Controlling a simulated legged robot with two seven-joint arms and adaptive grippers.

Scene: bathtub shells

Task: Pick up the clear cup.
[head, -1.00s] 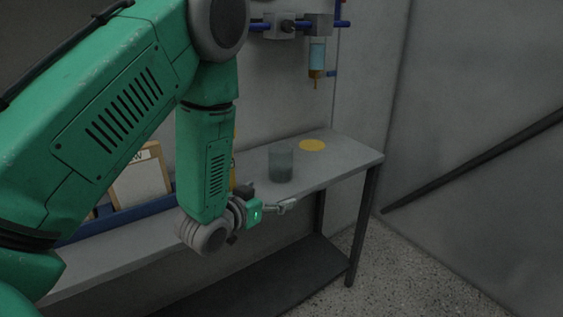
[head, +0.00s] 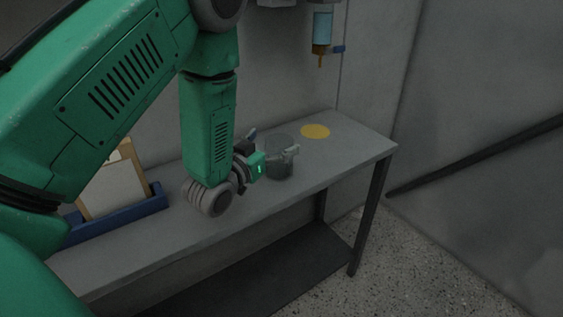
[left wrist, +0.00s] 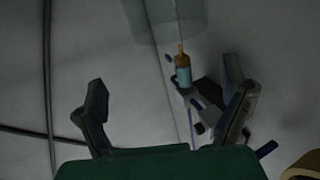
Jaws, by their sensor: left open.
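The clear cup (head: 279,171) stands upright on the grey shelf table (head: 330,165), a little left of the yellow disc. It is see-through and dark grey. My left gripper (head: 271,143) is open at the cup, with one finger overlapping its front right side in the head view. In the left wrist view the cup (left wrist: 168,18) shows at the top edge, partly cut off, beyond the open fingers (left wrist: 165,78). I cannot tell whether a finger touches the cup. My right gripper is not in view.
A yellow disc (head: 315,131) lies on the table behind the cup. A dispenser with blue liquid (head: 321,35) hangs on the wall above; it also shows in the left wrist view (left wrist: 183,72). A blue tray (head: 118,214) with a board stands at left. The table's front right is clear.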

